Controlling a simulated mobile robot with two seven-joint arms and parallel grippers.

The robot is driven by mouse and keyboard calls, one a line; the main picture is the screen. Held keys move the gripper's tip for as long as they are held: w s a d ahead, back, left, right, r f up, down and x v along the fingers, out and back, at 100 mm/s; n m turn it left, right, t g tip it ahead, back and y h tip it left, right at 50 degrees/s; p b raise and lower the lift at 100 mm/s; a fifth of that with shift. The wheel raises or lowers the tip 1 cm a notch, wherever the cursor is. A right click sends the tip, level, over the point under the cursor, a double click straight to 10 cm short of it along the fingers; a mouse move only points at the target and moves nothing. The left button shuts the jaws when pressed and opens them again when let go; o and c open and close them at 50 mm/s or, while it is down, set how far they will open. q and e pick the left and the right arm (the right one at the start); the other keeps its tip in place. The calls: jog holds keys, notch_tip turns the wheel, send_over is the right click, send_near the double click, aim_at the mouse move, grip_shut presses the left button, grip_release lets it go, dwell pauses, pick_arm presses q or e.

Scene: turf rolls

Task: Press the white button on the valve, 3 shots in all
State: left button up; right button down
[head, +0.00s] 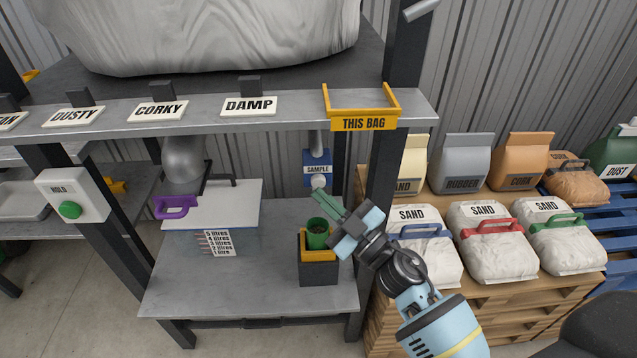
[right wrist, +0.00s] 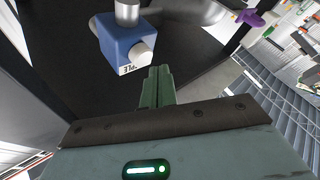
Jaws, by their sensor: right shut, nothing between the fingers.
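The blue valve (head: 316,160) labelled SAMPLE hangs under the shelf. Its white button (head: 318,182) faces forward at its lower part. In the right wrist view the valve (right wrist: 122,42) hangs from a grey pipe, and the round white button (right wrist: 141,54) sticks out of its side. My right gripper (head: 328,202) is shut and empty, its green fingers just below and in front of the button, with a gap showing in the wrist view (right wrist: 158,72). A green cup (head: 318,236) stands in a dark, yellow-rimmed holder (head: 318,272) below the valve. My left gripper is not in view.
A dark post (head: 384,190) rises beside my right gripper. Sand bags (head: 490,240) fill the pallet at right. The bench front (head: 250,295) is clear.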

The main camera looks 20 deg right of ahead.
jog(key=shift+w, duration=0.2)
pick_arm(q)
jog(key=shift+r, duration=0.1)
pick_arm(e)
jog(key=shift+w+d, duration=0.1)
jog(key=shift+w, duration=0.15)
jog(key=shift+w+d, duration=0.15)
jog(key=shift+w, duration=0.35)
dwell(0.9)
dwell(0.6)
pick_arm(q)
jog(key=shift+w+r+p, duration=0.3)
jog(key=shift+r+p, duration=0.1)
jog(key=shift+p, duration=0.05)
pick_arm(e)
jog(key=shift+s+a, duration=0.25)
jog(key=shift+s, duration=0.65)
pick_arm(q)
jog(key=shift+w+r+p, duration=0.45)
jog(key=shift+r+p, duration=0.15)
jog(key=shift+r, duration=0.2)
pick_arm(e)
jog(key=s, duration=0.2)
jog(key=s+a, duration=0.1)
jog(key=s, duration=0.1)
jog(key=shift+s+a, duration=0.2)
jog(key=shift+s, duration=0.2)
